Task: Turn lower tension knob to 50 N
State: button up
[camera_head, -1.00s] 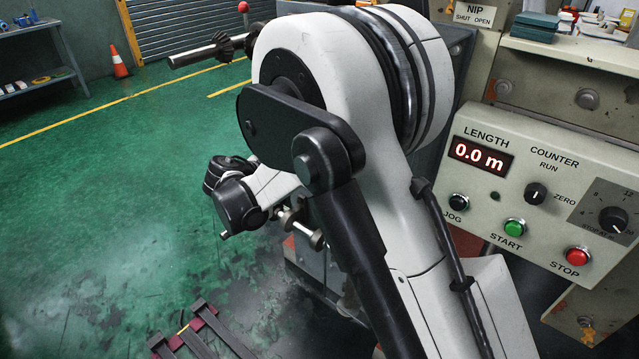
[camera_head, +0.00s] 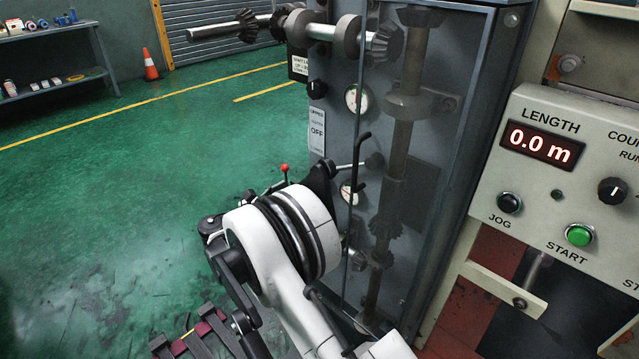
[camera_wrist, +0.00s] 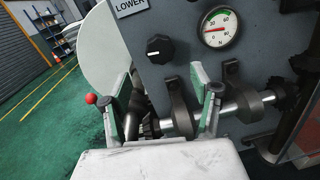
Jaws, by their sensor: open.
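The black lower tension knob (camera_wrist: 160,47) is on the grey panel under the LOWER label (camera_wrist: 130,6) in the wrist view, with a pale pointer mark. The round lower gauge (camera_wrist: 216,28), marked N with a green band, is to its right; its exact reading is too small to tell. My gripper (camera_wrist: 160,82) is open and empty, its two fingers wide apart, one lower left and one lower right of the knob, apart from it. In the head view the lower gauge (camera_head: 347,194) shows partly; I cannot make out the lower knob behind my arm.
A metal shaft with collars (camera_wrist: 180,118) runs across between and behind the fingers. A red-ball lever (camera_wrist: 91,99) stands at left. The upper knob (camera_head: 317,90) and upper gauge (camera_head: 356,98) are higher on the panel. Open green floor (camera_head: 150,180) lies left.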

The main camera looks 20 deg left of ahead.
aim_at(316, 180)
jog(key=b+x, duration=0.3)
jog(key=x, duration=0.8)
jog(key=shift+w, duration=0.15)
jog(key=shift+c, duration=0.5)
jog(key=c, duration=1.1)
